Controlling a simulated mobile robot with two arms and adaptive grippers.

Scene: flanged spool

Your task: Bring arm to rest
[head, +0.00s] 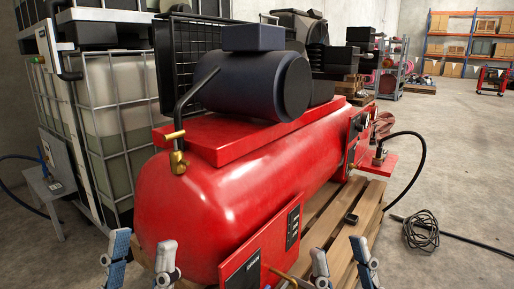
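My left gripper (143,240) shows at the bottom left of the head view. Its two fingers stand apart with nothing between them, in front of the rounded end of a red tank. My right gripper (339,244) shows at the bottom, right of the middle. Its two fingers are also apart and empty, in front of a wooden pallet. Only the finger ends of both grippers show; the rest is below the picture edge. I cannot make out a flanged spool in this view.
A red compressor tank (215,205) with a dark motor (258,85) fills the middle, on a wooden pallet (365,210). Caged liquid containers (112,120) stand left. A coiled black cable (421,232) lies on the floor at right. Open floor (460,160) lies beyond.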

